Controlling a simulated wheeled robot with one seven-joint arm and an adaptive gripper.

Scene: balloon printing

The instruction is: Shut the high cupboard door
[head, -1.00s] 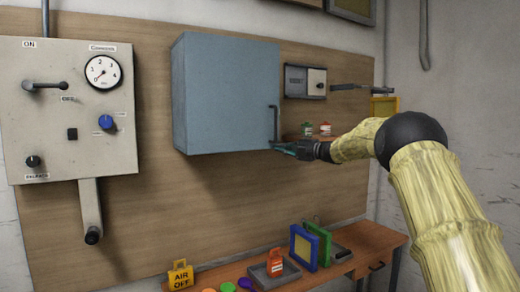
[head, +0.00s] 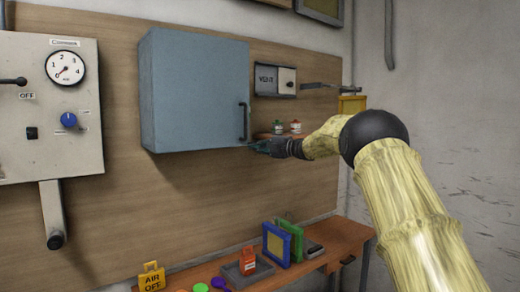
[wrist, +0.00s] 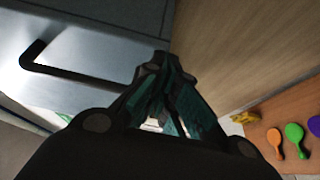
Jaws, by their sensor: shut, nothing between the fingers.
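The high cupboard (head: 148,95) is a blue-grey box on the wooden wall board. Its door (head: 200,95) faces me and looks flush with the box; I see no gap in the head view, but its right side is hidden. The dark bar handle (head: 243,122) is near the door's right edge. It also shows in the wrist view (wrist: 85,75), to the left of the fingers. My gripper (head: 258,147) is shut and empty, at the door's lower right corner, just below the handle. I cannot tell whether it touches the door.
A control panel (head: 88,140) with a gauge and knobs hangs at left. A vent box (head: 275,81) and a small shelf (head: 265,135) with small jars are right of the cupboard. Below, a wooden bench (head: 340,232) holds frames, paddles and a yellow tag (head: 151,278).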

